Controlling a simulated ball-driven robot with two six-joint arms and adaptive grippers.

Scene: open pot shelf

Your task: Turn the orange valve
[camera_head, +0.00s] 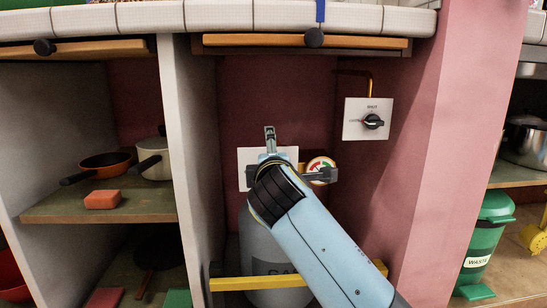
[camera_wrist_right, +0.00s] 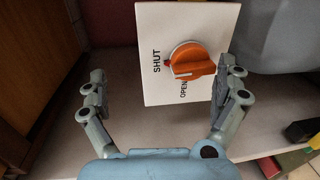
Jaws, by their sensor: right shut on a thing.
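The orange valve (camera_wrist_right: 188,61) is a round knob on a white plate (camera_wrist_right: 160,22) marked SHUT at its left and OPEN below it. Its handle bar lies roughly level in the right wrist view, with a red mark near SHUT. In the head view the plate (camera_head: 247,160) shows behind my right gripper (camera_head: 290,152), and the knob is hidden. My left gripper is not in view.
A grey gas cylinder (camera_head: 255,240) stands below the plate behind a yellow bar (camera_head: 235,283). A gauge (camera_head: 320,164) sits right of the gripper. A black knob on another white plate (camera_head: 355,130) is on the wall. White partition (camera_head: 185,160) and pink pillar (camera_head: 440,150) flank the bay.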

